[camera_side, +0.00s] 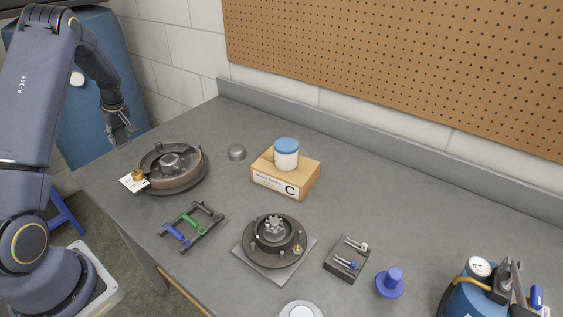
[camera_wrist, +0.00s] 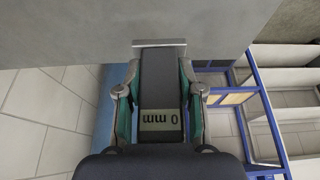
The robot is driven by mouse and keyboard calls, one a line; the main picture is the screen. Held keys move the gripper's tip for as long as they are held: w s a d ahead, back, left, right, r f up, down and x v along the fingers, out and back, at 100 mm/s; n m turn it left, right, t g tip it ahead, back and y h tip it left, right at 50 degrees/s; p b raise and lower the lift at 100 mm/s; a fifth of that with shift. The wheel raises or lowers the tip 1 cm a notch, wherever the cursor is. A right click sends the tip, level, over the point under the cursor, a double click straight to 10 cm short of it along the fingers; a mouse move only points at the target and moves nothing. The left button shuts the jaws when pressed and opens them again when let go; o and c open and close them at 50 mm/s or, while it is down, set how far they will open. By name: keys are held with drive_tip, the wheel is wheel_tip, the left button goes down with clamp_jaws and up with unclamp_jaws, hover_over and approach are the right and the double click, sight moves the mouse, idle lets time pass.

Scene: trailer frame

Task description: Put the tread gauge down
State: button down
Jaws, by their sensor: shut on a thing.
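In the wrist view, my gripper (camera_wrist: 161,88) is shut on the tread gauge (camera_wrist: 161,95). The gauge is a dark, flat body with a display reading "0 mm" and a pale crossbar at its far end. The green-lined fingers clasp it from both sides. In the side view the gauge is too small to tell apart from the fingers.
A brake drum (camera_side: 187,181) with a white card (camera_side: 129,184) stands near my gripper.

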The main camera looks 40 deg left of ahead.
drive_tip(key=f, duration=0.1)
drive_tip(key=w+a+f, duration=0.2)
drive_tip(key=shift+f, duration=0.15)
drive_tip(key=shift+w+a+f, duration=0.1)
drive_tip(key=shift+f, duration=1.5)
drive_tip(key=shift+f, duration=0.1)
drive_tip(key=c, duration=0.7)
unclamp_jaws()
